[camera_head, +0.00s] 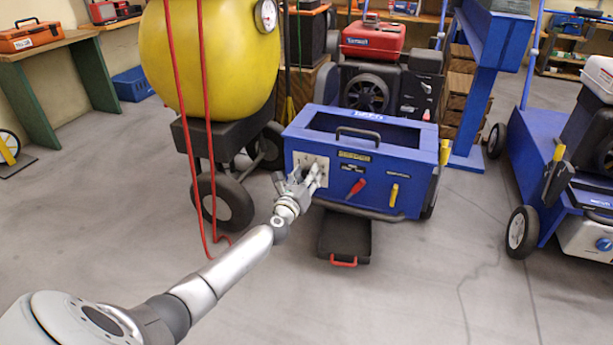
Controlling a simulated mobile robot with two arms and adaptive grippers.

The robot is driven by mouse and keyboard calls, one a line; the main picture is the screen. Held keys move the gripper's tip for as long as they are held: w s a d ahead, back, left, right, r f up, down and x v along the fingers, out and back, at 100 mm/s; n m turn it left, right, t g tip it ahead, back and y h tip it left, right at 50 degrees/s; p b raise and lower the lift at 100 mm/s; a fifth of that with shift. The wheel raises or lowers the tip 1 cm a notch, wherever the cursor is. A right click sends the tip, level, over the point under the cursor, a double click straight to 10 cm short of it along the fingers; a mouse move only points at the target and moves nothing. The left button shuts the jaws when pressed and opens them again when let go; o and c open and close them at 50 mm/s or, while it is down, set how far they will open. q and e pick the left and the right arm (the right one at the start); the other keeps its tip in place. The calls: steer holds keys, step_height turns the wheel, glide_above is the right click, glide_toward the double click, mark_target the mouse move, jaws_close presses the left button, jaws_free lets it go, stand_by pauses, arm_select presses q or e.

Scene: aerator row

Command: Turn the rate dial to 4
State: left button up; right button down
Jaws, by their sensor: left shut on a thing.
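The blue aerator (405,183) stands in the middle of the view, its front panel facing me. A pale dial plate (303,159) sits at the left end of that panel. My left gripper (315,174) is at this plate, shut on the rate dial. The fingers cover most of the dial, so its pointer and numbers cannot be read. My left arm reaches in from the lower left. My right gripper is not in view.
A red lever (355,188) and a yellow lever (394,195) are on the panel right of the dial. A black tray (345,235) lies below. A yellow tank (210,60) with red hoses stands close on the left. The front floor is clear.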

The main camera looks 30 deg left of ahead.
arm_select(q)
steer(key=shift+f, duration=0.1)
steer(key=o, duration=1)
steer(key=v, duration=1.2)
